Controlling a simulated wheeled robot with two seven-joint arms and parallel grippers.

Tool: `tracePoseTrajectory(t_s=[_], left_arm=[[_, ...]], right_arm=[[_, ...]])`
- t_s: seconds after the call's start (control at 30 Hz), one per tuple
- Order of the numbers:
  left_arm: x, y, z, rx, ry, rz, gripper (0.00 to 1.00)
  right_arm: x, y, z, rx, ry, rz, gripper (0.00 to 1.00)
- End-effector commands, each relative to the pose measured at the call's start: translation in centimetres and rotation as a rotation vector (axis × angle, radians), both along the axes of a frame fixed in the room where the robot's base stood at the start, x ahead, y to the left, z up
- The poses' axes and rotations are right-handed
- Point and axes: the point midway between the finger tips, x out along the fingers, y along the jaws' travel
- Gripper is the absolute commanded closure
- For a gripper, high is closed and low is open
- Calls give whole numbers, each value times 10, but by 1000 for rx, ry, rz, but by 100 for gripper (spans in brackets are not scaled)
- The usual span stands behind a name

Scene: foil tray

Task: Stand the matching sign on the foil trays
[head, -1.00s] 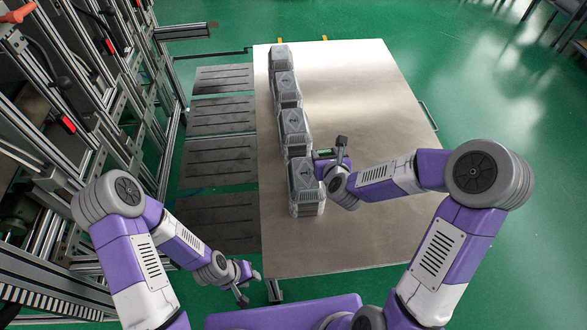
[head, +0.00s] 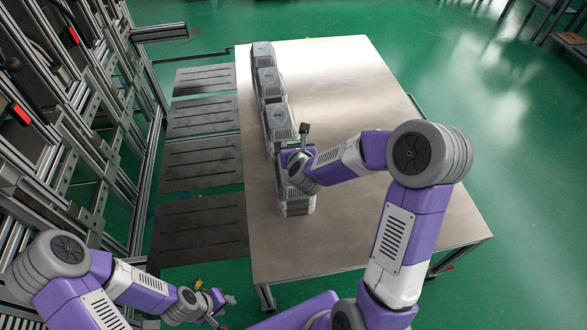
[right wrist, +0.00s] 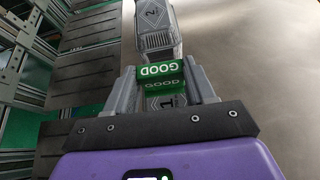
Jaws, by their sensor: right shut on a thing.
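My right gripper (right wrist: 162,88) is shut on a green sign (right wrist: 160,70) reading GOOD, which also shows in the head view (head: 291,143). The sign is above the nearest tray, marked 1 (right wrist: 166,102); I cannot tell whether it touches. The tray marked 2 (right wrist: 154,20) is beyond. My left gripper (head: 222,305) is open and empty, low left of the table.
The metal table (head: 350,85) is bare to the right of the trays. Dark floor plates (head: 203,165) lie on the green floor to its left. A metal frame rack (head: 75,140) stands at the far left.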

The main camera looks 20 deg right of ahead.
Motion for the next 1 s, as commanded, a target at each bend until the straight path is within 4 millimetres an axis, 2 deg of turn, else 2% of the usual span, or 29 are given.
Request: tracePoseTrajectory(t_s=[0.03,0.1,0.37,0.53,0.93,0.97,1.0], left_arm=[[0,0,-7,0,0,0,64],[0,0,-11,0,0,0,64],[0,0,-18,0,0,0,64],[0,0,-28,0,0,0,64],[0,0,-28,0,0,0,64],[0,0,-28,0,0,0,64],[0,0,-28,0,0,0,64]], right_arm=[[-1,0,-16,2,6,0,75],[0,0,-27,0,5,0,75],[0,0,-48,1,3,0,75],[0,0,-73,1,4,1,75],[0,0,-78,0,1,0,75],[0,0,-78,0,1,0,44],[0,0,-78,0,0,0,38]])
